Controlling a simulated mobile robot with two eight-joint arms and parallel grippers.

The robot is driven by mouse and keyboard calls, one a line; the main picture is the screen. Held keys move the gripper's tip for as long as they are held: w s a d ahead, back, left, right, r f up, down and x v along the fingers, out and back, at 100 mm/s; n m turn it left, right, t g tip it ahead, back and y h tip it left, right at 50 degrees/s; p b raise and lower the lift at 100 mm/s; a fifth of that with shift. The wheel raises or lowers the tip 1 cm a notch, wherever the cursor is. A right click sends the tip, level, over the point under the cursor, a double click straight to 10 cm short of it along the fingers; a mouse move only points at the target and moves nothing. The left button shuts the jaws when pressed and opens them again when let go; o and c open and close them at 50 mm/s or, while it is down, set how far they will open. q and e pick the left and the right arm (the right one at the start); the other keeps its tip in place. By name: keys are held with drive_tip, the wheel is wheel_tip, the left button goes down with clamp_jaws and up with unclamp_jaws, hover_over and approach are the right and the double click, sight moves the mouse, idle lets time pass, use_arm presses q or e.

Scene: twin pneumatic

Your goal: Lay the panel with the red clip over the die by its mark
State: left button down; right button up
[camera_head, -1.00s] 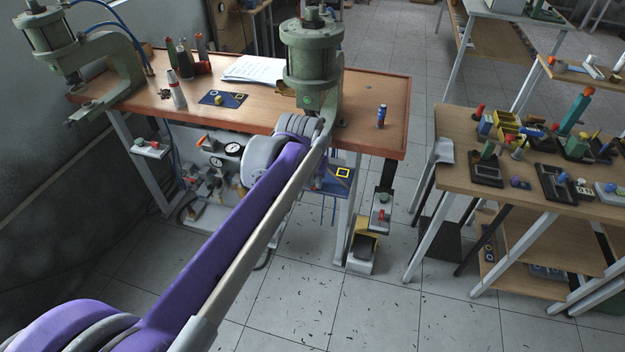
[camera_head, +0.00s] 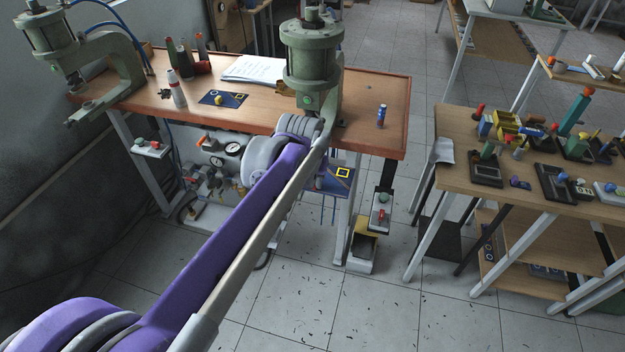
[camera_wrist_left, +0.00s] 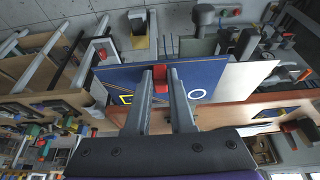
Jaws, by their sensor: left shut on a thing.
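My left gripper (camera_wrist_left: 160,82) is shut on a red clip (camera_wrist_left: 160,75) on a blue panel (camera_wrist_left: 190,72). The panel bears a yellow square outline at one side and a white ring at the other. In the head view the panel (camera_head: 334,184) shows below the bench's front edge, partly behind my arm, its yellow square visible; the gripper itself is hidden there. Two green presses stand on the bench, one at the left (camera_head: 105,55) and one right of the middle (camera_head: 312,62). I cannot make out a die under either. My right gripper is not in view.
The wooden bench (camera_head: 375,105) carries a blue plate with yellow marks (camera_head: 222,98), white papers (camera_head: 252,69), bottles and a blue can (camera_head: 381,116). A cluttered side table (camera_head: 455,125) stands at the right. A pedestal with a yellow part (camera_head: 362,249) stands below the bench.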

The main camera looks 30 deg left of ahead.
use_arm(q)
drive_tip(key=shift+f, duration=0.3)
idle(0.4)
drive_tip(key=c, duration=0.7)
unclamp_jaws()
drive_tip(key=v, duration=1.1)
drive_tip(key=s+d+f+m, duration=0.1)
drive_tip(key=s+d+f, duration=0.2)
drive_tip(key=s+f, duration=0.2)
drive_tip(key=s+d+f+m, duration=0.1)
drive_tip(key=s+d+f, duration=0.2)
drive_tip(key=s+f, duration=0.3)
drive_tip(key=s+d+f+t+h, duration=0.1)
drive_tip(key=s+d+f, duration=0.2)
drive_tip(key=s+f, duration=0.3)
drive_tip(key=shift+f+m, duration=0.4)
drive_tip(key=shift+f, duration=0.4)
